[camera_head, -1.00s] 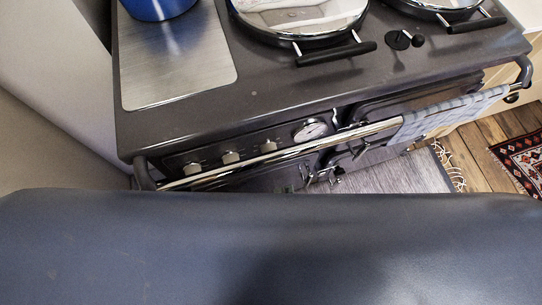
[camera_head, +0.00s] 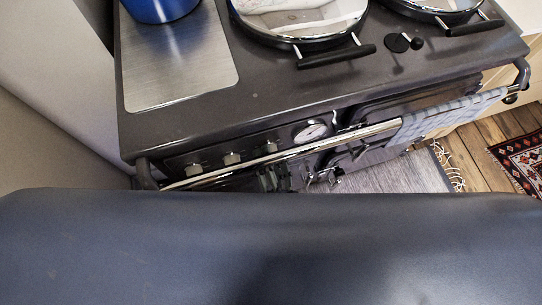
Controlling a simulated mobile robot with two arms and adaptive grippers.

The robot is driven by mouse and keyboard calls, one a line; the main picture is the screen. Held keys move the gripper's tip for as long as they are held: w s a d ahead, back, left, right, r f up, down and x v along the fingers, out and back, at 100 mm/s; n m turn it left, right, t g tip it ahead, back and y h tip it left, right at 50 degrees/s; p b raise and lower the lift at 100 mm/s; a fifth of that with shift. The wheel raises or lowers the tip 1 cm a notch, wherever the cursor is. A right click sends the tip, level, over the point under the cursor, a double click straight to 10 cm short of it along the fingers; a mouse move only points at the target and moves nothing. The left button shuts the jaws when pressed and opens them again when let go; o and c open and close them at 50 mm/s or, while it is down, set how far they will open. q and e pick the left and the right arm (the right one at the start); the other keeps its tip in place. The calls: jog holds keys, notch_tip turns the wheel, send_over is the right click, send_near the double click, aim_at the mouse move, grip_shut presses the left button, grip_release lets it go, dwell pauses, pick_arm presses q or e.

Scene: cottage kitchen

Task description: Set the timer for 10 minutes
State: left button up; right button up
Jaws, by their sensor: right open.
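I cannot tell which of these is the timer, and no marks are readable. My right gripper (camera_head: 271,179) shows small and partly hidden below the right knob, behind the chrome rail and apart from the knob. It is open and appears empty. My left gripper is not in view.
A chrome rail (camera_head: 365,133) runs across the cooker's front, close before the knobs. A checked towel (camera_head: 440,115) hangs on its right part. A blue pot (camera_head: 160,8) and lidded hotplates (camera_head: 300,20) are on top. My dark body fills the lower picture.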

jog(key=shift+w, duration=0.1)
jog(key=c, duration=1.1)
jog(key=shift+m, duration=0.3)
jog(key=shift+r+m+g+p, duration=0.1)
jog(key=shift+m+g+p, duration=0.4)
jog(key=shift+m, duration=1.65)
jog(key=shift+r+m+g+p, duration=0.1)
jog(key=shift+m+p, duration=0.65)
jog(key=shift+m, duration=1.4)
